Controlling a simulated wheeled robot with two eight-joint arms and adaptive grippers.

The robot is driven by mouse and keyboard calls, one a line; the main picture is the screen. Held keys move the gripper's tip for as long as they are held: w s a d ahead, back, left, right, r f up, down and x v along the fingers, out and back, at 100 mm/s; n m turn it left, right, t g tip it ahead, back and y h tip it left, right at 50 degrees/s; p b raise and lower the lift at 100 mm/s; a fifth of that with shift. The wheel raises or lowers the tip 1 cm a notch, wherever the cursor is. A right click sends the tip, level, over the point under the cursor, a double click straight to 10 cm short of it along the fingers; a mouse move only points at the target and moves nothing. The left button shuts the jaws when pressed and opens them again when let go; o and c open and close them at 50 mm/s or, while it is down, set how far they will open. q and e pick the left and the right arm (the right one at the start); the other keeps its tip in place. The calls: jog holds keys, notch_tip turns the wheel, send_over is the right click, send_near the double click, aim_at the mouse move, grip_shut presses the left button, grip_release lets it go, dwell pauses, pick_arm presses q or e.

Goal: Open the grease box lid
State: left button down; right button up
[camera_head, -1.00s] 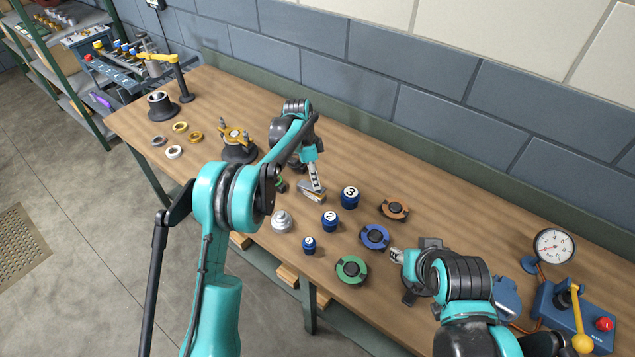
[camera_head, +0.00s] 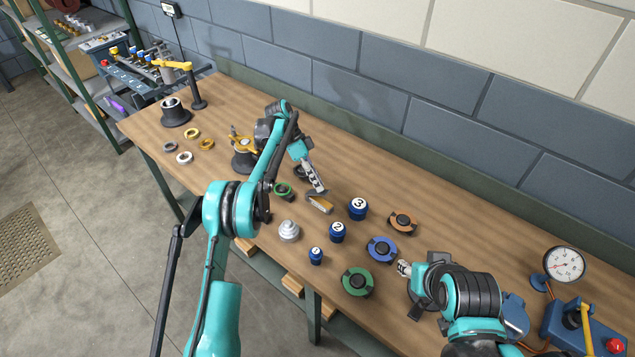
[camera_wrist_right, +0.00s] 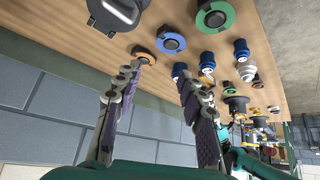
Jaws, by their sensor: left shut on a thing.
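A small tan-and-grey box (camera_head: 319,204) lies on the bench left of the blue numbered parts. I take it for the grease box, but its lid is too small to make out. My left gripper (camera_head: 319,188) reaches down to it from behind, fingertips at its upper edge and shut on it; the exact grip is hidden. My right gripper (camera_head: 403,268) is low at the right, beside the green and blue rings. In the right wrist view its fingers (camera_wrist_right: 160,72) stand wide apart with nothing between them.
Blue numbered parts (camera_head: 337,232), a silver stepped part (camera_head: 289,231), green (camera_head: 357,281), blue (camera_head: 382,249) and orange (camera_head: 403,222) rings surround the box. A dial gauge (camera_head: 565,264) and a blue control box (camera_head: 585,325) stand right. The bench's back strip is clear.

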jog(key=c, duration=0.5)
jog(key=shift+w+a, duration=0.1)
jog(key=shift+w, duration=0.15)
grip_shut()
jog(key=w+a+f+m+y, duration=0.2)
jog(key=w+a+m+y, duration=0.1)
jog(key=w+m, duration=0.35)
jog(key=w+a+f+m+y, duration=0.2)
jog(key=w+a+m, duration=0.1)
jog(key=w+m, duration=0.4)
jog(key=w+a+f+m+y, duration=0.3)
jog(key=w+a+m, duration=0.15)
jog(key=w, duration=0.35)
jog(key=w+a+f+m+y, duration=0.1)
jog(key=w+a+f+m, duration=0.1)
jog(key=w+f, duration=0.1)
jog(key=w+a+f+m+y, duration=0.1)
jog(key=w+a+f+m, duration=0.1)
jog(key=w+a+f, duration=0.1)
jog(key=w+a+f+m+y, duration=0.1)
jog(key=w+a+f+m, duration=0.1)
jog(key=w+a+f, duration=0.1)
jog(key=shift+a+f+m+t, duration=0.15)
jog(key=shift+m+t, duration=0.15)
jog(key=shift+m, duration=0.1)
